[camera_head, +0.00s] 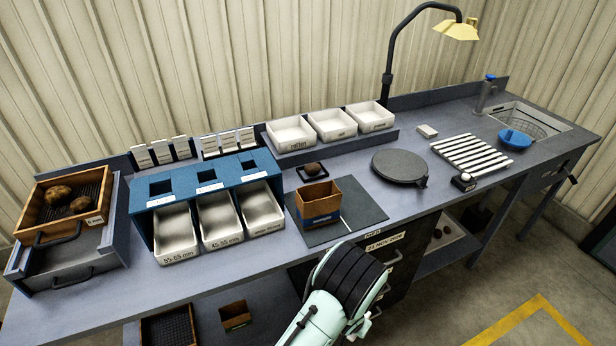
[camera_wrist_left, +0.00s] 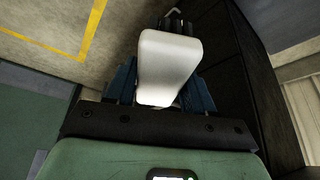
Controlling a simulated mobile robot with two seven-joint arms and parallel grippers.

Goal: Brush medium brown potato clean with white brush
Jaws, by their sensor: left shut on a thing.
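My left gripper (camera_wrist_left: 160,95) shows in the left wrist view, with its blue fingers on either side of a white block-like thing, which looks like the white brush (camera_wrist_left: 168,62). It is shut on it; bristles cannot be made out. A brown potato (camera_head: 313,168) lies on a small dark plate behind the open brown box. Brown potatoes (camera_head: 59,193) also lie in the wooden crate (camera_head: 27,222) at the far left. Which one is the medium potato, I cannot tell for sure. One of my arms enters the head view at bottom centre, but no fingertips show there. My right gripper is not in view.
The brown box (camera_head: 319,205) stands on a dark mat (camera_head: 360,213). The blue sorter (camera_head: 205,181) with white bins is left of it. A round dark plate (camera_head: 399,167), white slatted rack (camera_head: 470,154) and sink (camera_head: 530,123) are to the right. The left wrist view shows floor and a dark cabinet side.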

